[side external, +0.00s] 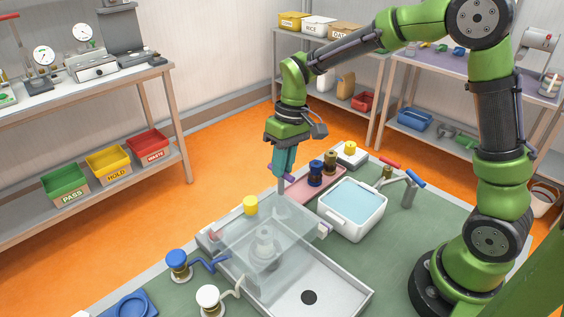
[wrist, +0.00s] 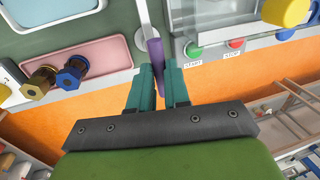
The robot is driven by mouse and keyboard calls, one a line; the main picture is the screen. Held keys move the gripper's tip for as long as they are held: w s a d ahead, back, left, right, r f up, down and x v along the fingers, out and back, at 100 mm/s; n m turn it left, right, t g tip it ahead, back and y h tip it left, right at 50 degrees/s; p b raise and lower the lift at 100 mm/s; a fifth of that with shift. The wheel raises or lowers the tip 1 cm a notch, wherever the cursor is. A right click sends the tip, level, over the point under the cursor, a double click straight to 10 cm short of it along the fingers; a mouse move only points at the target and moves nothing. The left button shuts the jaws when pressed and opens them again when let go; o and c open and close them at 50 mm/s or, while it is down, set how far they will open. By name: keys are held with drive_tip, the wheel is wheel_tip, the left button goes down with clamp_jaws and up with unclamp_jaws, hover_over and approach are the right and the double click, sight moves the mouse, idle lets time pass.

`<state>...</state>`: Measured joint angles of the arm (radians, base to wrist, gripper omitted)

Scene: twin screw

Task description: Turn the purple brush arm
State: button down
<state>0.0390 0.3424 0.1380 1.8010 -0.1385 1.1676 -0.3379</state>
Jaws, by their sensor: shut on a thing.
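The purple brush arm (wrist: 156,52) shows in the wrist view as a purple grip on a pale grey bar (wrist: 144,18). My gripper (wrist: 158,78) has its teal fingers on either side of the purple grip, shut on it. In the side external view my gripper (side external: 282,172) points down behind the clear-covered machine (side external: 265,232). Only a small bit of the purple grip (side external: 281,181) shows there below the fingers. The rest of the arm is hard to make out in that view.
Right of the gripper are a pink tray (side external: 300,193) with brass and blue fittings (side external: 315,174) and a white basin (side external: 352,232) of blue water. A yellow knob (side external: 250,205) stands close by. Green START (wrist: 193,49) and red STOP (wrist: 236,44) buttons sit near the fingers.

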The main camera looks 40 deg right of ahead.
drive_tip(key=c, duration=1.1)
unclamp_jaws()
drive_tip(key=shift+r, duration=0.1)
drive_tip(key=d+r, duration=0.3)
drive_tip(key=r, duration=1.3)
drive_tip(key=shift+d+r, duration=0.15)
drive_tip(key=shift+r, duration=0.1)
drive_tip(key=shift+w, duration=0.1)
